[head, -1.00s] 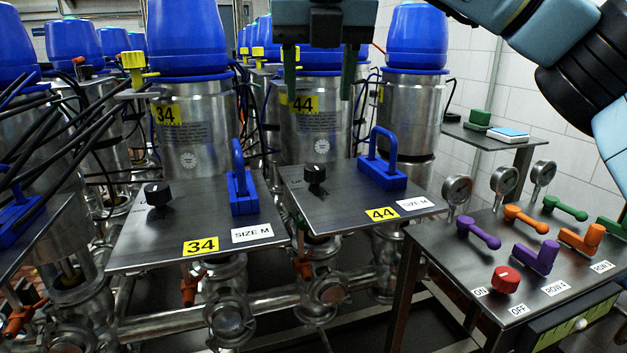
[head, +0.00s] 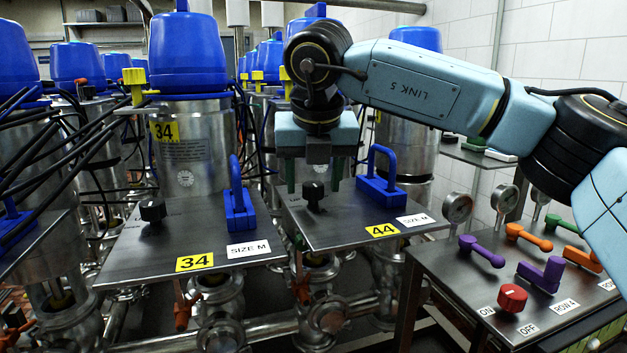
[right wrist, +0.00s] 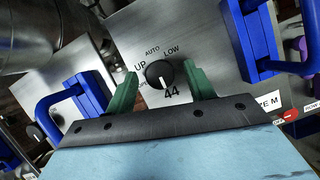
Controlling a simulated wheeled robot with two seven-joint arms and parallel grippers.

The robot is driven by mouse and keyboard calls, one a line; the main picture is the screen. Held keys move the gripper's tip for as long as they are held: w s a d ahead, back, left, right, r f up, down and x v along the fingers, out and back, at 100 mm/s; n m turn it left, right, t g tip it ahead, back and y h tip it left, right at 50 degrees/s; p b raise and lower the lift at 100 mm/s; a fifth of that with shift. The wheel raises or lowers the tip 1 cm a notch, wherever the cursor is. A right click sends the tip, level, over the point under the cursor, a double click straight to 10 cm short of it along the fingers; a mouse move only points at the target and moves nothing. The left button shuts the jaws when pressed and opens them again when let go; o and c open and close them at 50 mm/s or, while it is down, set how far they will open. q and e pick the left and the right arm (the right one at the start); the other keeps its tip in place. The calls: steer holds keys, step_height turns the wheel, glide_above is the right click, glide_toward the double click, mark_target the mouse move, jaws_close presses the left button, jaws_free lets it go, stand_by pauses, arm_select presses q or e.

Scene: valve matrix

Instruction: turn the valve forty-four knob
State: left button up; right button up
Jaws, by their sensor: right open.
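The valve forty-four knob (head: 313,193) is a small black round knob with a white mark, on the metal plate labelled 44 (head: 350,230). In the right wrist view the knob (right wrist: 160,74) sits between the two green fingers, with AUTO, LOW and UP printed around it. Its white mark points towards the printed 44. My right gripper (head: 314,182) is open, pointing down over the knob, with one finger on each side. Gaps show between fingers and knob in the right wrist view. My left gripper is in neither view.
A blue handle (head: 382,180) stands on the plate just right of the gripper. The plate labelled 34 (head: 150,250), with its own black knob (head: 152,210) and blue handle (head: 238,205), lies to the left. A panel with coloured levers and a red knob (head: 512,298) is at right.

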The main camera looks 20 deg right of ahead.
steer(key=c, duration=1)
